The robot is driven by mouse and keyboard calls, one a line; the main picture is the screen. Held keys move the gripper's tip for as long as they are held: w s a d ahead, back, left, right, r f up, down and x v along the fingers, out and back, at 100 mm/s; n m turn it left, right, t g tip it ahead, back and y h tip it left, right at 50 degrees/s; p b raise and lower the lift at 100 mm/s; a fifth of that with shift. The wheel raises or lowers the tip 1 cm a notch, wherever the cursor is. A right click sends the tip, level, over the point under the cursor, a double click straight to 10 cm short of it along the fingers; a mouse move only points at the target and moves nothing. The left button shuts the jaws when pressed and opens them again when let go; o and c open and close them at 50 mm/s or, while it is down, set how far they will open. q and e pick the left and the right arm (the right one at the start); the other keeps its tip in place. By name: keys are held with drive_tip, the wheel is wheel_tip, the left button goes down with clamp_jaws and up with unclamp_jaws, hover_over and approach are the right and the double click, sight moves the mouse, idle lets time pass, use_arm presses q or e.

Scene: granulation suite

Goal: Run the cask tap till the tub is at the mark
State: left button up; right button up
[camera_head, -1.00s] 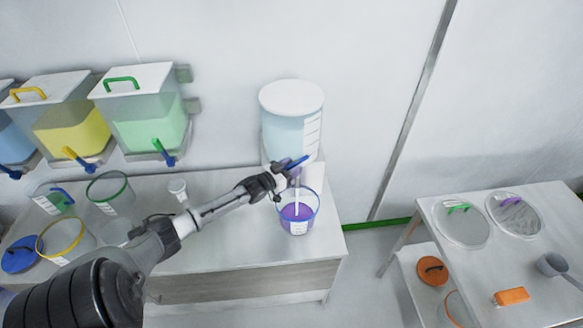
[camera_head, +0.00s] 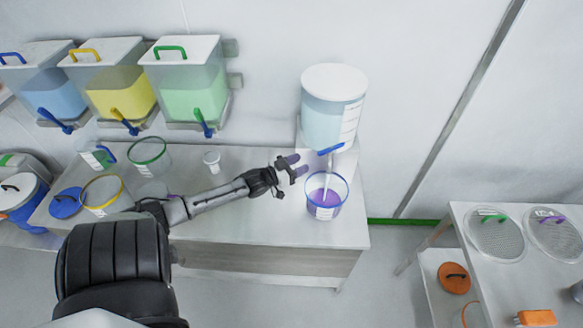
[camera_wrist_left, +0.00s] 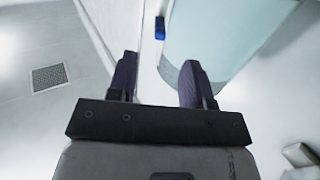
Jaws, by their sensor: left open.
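The cask (camera_head: 329,118) is a pale, lidded vessel of light blue liquid with a marked white label strip. Its blue tap handle (camera_head: 331,149) sticks out below and also shows in the left wrist view (camera_wrist_left: 160,28). A thin pale stream (camera_head: 327,174) appears to run down from the tap. The clear, blue-rimmed tub (camera_head: 342,203) stands under it, holding purple liquid and bearing a white label; its mark is too small to read. My left gripper (camera_head: 300,164) is open and empty, just left of the handle and apart from it. Its fingers (camera_wrist_left: 158,82) show spread. My right gripper is out of view.
A green-rimmed tub (camera_head: 148,152), a yellow-rimmed tub (camera_head: 102,192) and a small white jar (camera_head: 212,160) are on the bench (camera_head: 250,228) to the left. Wall bins (camera_head: 190,90) hang above. A second table (camera_head: 500,280) stands at right, across a floor gap.

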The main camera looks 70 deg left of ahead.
use_arm(q)
drive_tip(key=shift+s+d, duration=0.2)
drive_tip(key=shift+s, duration=1.15)
